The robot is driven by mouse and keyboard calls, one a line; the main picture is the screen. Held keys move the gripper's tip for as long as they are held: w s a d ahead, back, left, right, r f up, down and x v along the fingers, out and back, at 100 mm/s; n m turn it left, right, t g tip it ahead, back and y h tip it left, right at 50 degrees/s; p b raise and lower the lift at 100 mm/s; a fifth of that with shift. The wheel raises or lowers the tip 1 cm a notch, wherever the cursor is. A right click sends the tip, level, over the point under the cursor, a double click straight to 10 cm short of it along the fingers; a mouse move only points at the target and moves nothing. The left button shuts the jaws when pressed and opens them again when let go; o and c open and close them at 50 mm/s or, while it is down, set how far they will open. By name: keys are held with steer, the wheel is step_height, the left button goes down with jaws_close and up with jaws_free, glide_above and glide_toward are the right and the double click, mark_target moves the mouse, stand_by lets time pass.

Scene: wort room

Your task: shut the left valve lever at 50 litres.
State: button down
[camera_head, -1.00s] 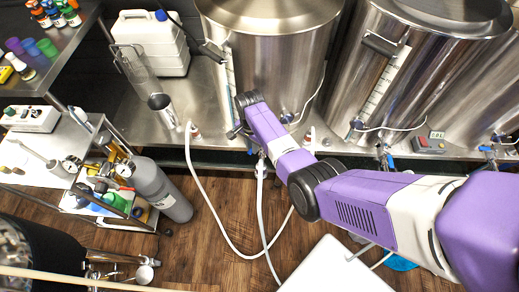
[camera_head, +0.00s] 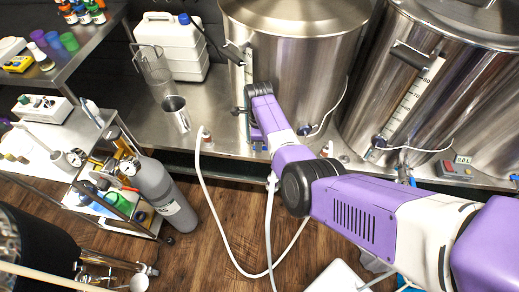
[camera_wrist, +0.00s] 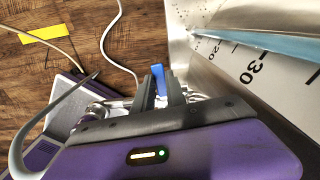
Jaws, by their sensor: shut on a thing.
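The left steel vessel (camera_head: 300,85) stands on the steel bench, with a white litre scale (camera_head: 249,75) down its front. In the wrist view the scale (camera_wrist: 245,72) shows the mark 30 beside a pale blue sight tube (camera_wrist: 270,42). The liquid level at 50 litres cannot be read here. My gripper (camera_wrist: 162,82) is shut on the blue valve lever (camera_wrist: 158,72), which shows between its fingers.
A second vessel (camera_head: 430,85) stands to the right. White hoses (camera_head: 213,210) hang to the wooden floor. A grey gas cylinder (camera_head: 160,190) stands by the trolley at left.

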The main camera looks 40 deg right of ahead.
steer(key=shift+w+d+m+b, duration=0.3)
steer(key=shift+m+b, duration=0.05)
steer(key=shift+m, duration=0.25)
steer(key=c, duration=1.4)
jaws_free()
steer(key=shift+o, duration=0.2)
step_height(320, 180, up, 8)
steer(key=shift+p, duration=0.45)
steer(key=shift+f, duration=0.1)
